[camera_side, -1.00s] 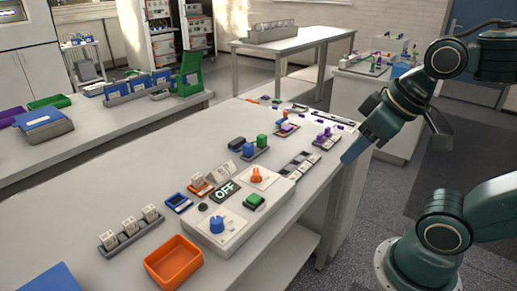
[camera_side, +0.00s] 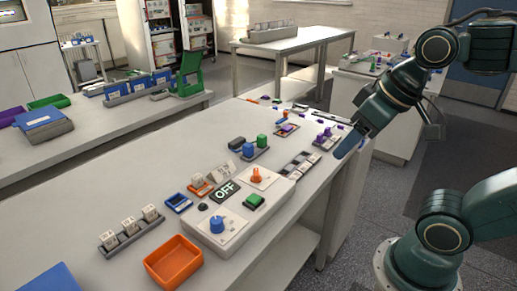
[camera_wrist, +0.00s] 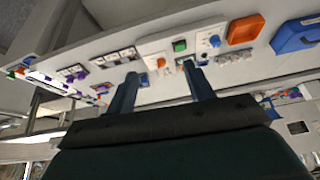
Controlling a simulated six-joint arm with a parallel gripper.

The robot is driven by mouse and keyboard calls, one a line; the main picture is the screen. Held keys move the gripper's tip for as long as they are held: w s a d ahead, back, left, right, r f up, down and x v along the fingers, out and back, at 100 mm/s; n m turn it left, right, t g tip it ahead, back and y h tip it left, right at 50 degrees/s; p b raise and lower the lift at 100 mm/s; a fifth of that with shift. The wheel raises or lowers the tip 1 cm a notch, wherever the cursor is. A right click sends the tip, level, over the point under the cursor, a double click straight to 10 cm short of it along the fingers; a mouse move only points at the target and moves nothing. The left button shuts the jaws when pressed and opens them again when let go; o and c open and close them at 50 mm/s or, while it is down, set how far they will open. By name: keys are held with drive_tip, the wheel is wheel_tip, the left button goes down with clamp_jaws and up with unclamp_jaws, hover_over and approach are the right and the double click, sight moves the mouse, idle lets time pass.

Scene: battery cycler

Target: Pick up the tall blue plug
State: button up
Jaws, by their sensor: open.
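An upright blue plug (camera_side: 248,149) stands beside a green plug (camera_side: 262,141) in a small tray on the bench, in the side view. My gripper (camera_side: 342,152) is at the bench's right edge, well to the right of the plug. In the wrist view its two fingers (camera_wrist: 160,80) are spread, with nothing held between them.
A control box with an orange knob (camera_side: 257,175), a blue knob (camera_side: 217,224) and an OFF sign (camera_side: 224,190) stands nearer the front. An orange bin (camera_side: 174,262) sits at the front. Low trays (camera_side: 299,163) lie between my gripper and the plug.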

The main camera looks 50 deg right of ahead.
drive_tip(key=w+d+r+m+g, duration=0.15)
drive_tip(key=w+r+m, duration=0.25)
drive_tip(key=w, duration=0.6)
drive_tip(key=m+g, duration=0.4)
drive_tip(key=m, duration=0.9)
hover_over(248, 144)
wheel_tip(248, 144, down, 13)
drive_tip(key=shift+a+f, duration=0.15)
drive_tip(key=shift+f, duration=1.9)
drive_tip(key=shift+a+f, duration=0.1)
drive_tip(key=shift+f, duration=1.95)
drive_tip(key=shift+f, duration=0.1)
drive_tip(key=shift+d+f, duration=0.2)
drive_tip(key=shift+f, duration=2.3)
